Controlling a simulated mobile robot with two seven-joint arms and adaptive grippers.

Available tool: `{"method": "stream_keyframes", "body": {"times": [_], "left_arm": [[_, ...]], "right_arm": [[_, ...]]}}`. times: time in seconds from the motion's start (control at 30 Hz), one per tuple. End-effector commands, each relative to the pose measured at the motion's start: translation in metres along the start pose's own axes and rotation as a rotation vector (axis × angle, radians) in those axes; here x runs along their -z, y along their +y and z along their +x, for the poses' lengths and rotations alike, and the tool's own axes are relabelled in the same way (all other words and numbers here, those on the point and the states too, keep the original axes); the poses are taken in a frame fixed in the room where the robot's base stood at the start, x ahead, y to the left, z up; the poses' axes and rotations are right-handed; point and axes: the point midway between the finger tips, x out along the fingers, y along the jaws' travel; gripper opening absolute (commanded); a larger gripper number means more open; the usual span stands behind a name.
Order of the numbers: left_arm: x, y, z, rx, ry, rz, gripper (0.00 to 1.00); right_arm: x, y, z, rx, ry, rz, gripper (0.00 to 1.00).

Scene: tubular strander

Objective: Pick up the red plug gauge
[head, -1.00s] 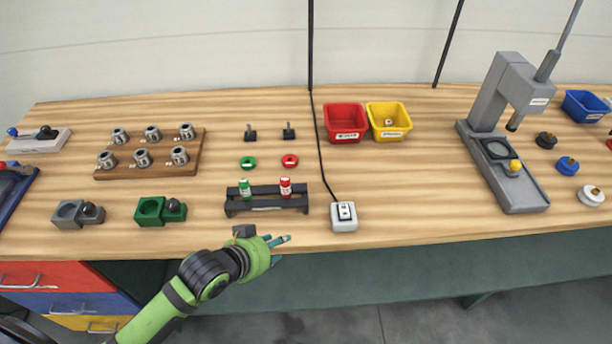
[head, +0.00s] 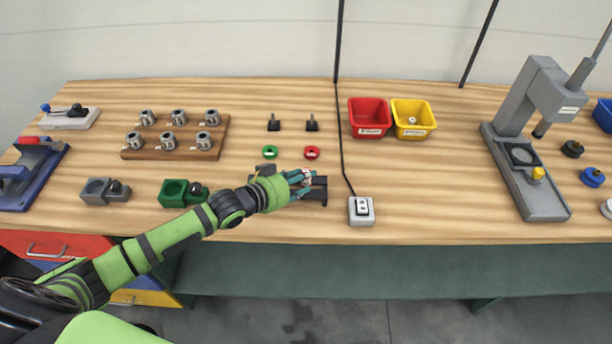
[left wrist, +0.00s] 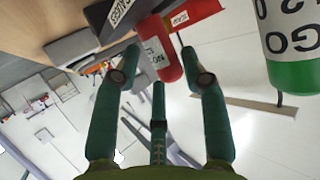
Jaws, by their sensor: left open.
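The red plug gauge (left wrist: 168,62), with a white labelled middle, shows in the left wrist view between the spread teal fingers of my left gripper (left wrist: 163,85). The fingers are open around it, and I cannot tell whether they touch it. In the head view my left gripper (head: 304,184) is at the black gauge rack (head: 320,192) and largely covers it; only a small part of the red gauge shows there. The green plug gauge (left wrist: 292,65) is close at the right in the left wrist view. My right gripper is not in view.
A green ring (head: 270,152) and a red ring (head: 312,152) lie behind the rack. A white switch box (head: 361,211) with a cable stands to its right. Red (head: 370,118) and yellow (head: 413,119) bins stand farther back. A green fixture (head: 178,193) is near my left arm.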

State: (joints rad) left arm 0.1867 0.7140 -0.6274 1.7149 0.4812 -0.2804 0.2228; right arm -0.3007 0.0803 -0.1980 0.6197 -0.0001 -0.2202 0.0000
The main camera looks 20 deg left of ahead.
Motion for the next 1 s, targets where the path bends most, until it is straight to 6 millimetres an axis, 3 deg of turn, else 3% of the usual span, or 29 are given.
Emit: {"method": "stream_keyframes", "body": {"times": [0.2,0.47,0.5,0.6,1.0], "left_arm": [[0.001,0.000,0.023,0.000,0.001,0.000,0.43],[-0.001,0.001,0.026,0.000,0.000,0.001,0.43],[-0.001,0.000,0.026,0.000,0.000,0.001,0.39],[-0.001,0.000,0.026,0.000,0.000,0.001,0.00],[0.002,0.000,0.025,0.000,0.002,0.002,0.00]], "right_arm": [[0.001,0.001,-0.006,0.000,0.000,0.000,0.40],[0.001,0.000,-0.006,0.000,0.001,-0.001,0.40],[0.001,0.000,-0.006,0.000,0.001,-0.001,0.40],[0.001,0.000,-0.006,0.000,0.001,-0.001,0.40],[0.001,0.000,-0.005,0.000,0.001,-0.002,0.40]]}}
